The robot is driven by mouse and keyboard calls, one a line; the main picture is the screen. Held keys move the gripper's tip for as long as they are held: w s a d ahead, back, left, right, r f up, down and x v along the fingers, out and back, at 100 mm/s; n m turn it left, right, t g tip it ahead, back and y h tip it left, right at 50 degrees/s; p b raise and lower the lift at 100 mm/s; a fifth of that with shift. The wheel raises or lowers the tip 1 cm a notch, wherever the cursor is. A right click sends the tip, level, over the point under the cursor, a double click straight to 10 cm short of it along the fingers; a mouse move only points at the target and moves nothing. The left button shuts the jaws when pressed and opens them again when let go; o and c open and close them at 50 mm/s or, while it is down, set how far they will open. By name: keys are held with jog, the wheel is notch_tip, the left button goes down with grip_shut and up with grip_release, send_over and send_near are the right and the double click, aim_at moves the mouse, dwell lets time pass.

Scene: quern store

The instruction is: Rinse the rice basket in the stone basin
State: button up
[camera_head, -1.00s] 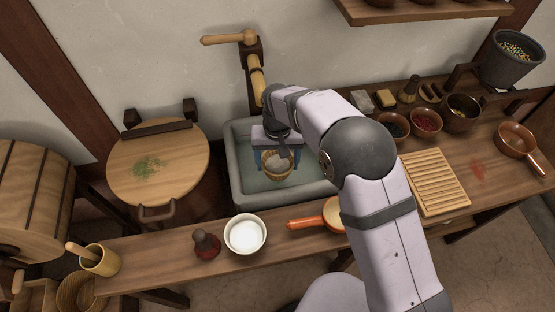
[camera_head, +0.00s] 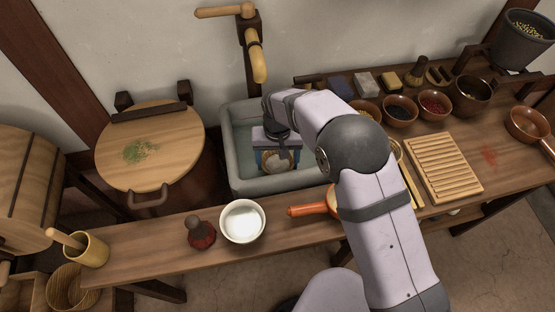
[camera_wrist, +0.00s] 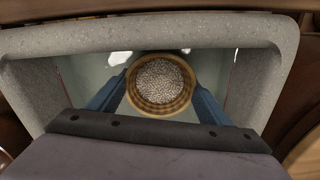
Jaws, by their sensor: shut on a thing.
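The rice basket (camera_head: 278,161), small, round and woven, is in the stone basin (camera_head: 226,150), a grey square-edged trough holding water. In the wrist view, pale grain fills the basket (camera_wrist: 160,106), its opening faces the camera, and grey basin walls (camera_wrist: 150,34) surround it. My gripper (camera_head: 276,158) has blue fingers, one at each side of the basket, shut on it. In the wrist view the fingers (camera_wrist: 158,95) flank it left and right. How deep the basket sits in the water is hard to tell. My arm hides the basin's right part.
A wooden spout (camera_head: 257,62) hangs above the basin's back. A lidded tub (camera_head: 150,150) stands left. Small bowls (camera_head: 400,112) and a slatted board (camera_head: 443,168) are right.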

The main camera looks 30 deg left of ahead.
jog(key=shift+f+b, duration=0.75)
jog(key=shift+f, duration=0.5)
jog(key=w+d+r+n+p, duration=0.2)
jog(key=w+d+r, duration=0.9)
jog(key=r, duration=0.4)
jog(key=d+m, duration=0.1)
jog(key=d, duration=0.4)
jog(key=w+d+m, duration=0.1)
jog(key=d, duration=0.4)
jog(key=w+d+r+m+b, duration=0.1)
jog(key=d+m, duration=0.1)
jog(key=d, duration=0.4)
jog(key=s+d+m, duration=0.2)
jog(key=d, duration=0.5)
jog(key=s+d+m+b, duration=0.1)
jog(key=s+d+m, duration=0.1)
jog(key=d, duration=0.6)
jog(key=shift+s+f+m, duration=0.2)
jog(key=shift+s+m, duration=0.15)
jog(key=shift+m, duration=0.05)
jog(key=shift+r+p, duration=0.15)
jog(key=shift+p, duration=0.3)
